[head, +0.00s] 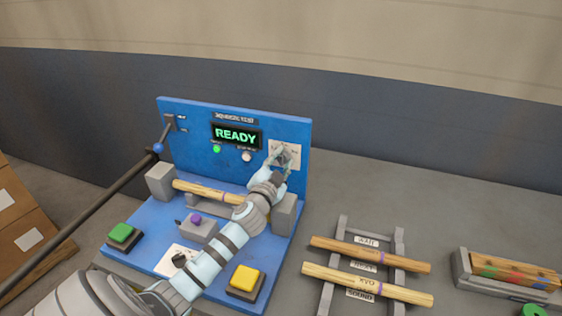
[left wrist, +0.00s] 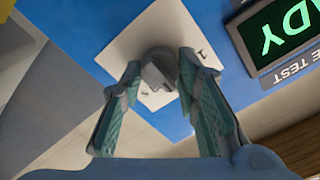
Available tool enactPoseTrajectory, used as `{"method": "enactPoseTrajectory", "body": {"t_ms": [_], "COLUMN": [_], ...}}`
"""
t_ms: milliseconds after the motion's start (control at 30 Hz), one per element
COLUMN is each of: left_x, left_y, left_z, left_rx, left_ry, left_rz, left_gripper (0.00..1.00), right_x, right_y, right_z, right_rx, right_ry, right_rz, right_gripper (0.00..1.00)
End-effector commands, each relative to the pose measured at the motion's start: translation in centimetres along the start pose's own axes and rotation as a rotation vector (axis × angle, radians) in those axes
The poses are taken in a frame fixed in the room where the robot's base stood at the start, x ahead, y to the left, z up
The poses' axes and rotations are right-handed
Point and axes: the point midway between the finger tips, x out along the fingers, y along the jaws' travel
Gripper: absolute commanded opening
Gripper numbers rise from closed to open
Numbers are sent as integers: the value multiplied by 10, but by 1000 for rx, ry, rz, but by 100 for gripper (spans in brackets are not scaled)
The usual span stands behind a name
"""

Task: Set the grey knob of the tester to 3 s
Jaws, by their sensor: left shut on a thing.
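The blue tester (head: 215,180) stands on the bench, with a green READY display (head: 236,136) on its back panel. The grey knob (left wrist: 158,69) sits on a white dial plate (left wrist: 122,53) right of the display. My left gripper (head: 280,158) reaches up to the panel and is shut on the knob; its two fingers (left wrist: 160,82) stand on either side of it. In the left wrist view the plate is turned, and a few marks show beside the knob. The gripper hides part of the dial in the head view, and I cannot tell which setting the knob points to. My right gripper is not in view.
A turned wood piece (head: 206,191) lies across the tester between grey blocks. A green button (head: 123,234), a yellow button (head: 246,279) and a purple knob (head: 196,219) are on its base. A rack with two rods (head: 368,291) stands to the right.

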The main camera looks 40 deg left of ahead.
Motion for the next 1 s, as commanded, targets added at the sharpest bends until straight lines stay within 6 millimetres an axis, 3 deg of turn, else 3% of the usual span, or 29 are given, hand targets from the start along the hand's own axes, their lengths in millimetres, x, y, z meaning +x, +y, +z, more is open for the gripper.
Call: {"method": "enactPoseTrajectory", "body": {"t_ms": [367, 1000], "left_x": [0, 0], "left_y": [0, 2], "left_z": [0, 1], "left_rx": [123, 694], "left_ry": [-1, -2], "left_rz": [0, 0], "left_gripper": [1, 1], "right_x": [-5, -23], "right_y": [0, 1], "right_z": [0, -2], "right_rx": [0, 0], "right_ry": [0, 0], "right_rz": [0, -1], "right_gripper": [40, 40]}}
